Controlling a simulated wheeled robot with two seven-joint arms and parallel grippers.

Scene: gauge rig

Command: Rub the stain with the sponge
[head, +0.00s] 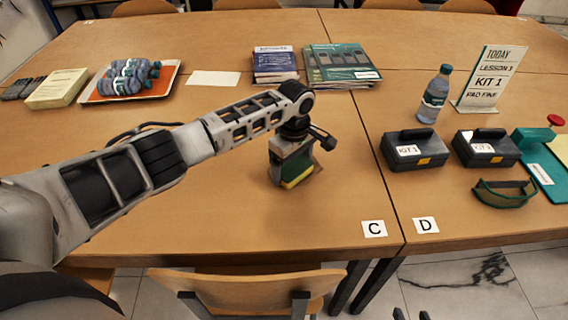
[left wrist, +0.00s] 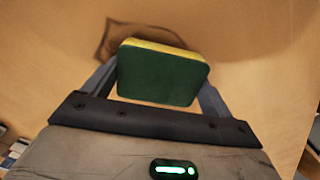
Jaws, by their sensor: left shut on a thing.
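The sponge (head: 297,178) is green with a yellow layer. My left gripper (head: 292,165) is shut on it, low over or on the table near the label C. In the left wrist view the sponge (left wrist: 162,76) sits between the two fingers of the gripper (left wrist: 160,85), its dark green face toward the camera. A brown stain outline (left wrist: 112,38) shows on the table beside and partly behind the sponge. In the head view the arm and sponge hide most of the stain. I cannot tell whether the sponge touches the table. My right gripper is not in view.
Two black kit cases (head: 415,150), a bottle (head: 434,95) and a sign (head: 490,80) stand to the right. Magazines (head: 340,65) and an orange tray (head: 130,82) of bottles lie at the back. Table around the sponge is clear.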

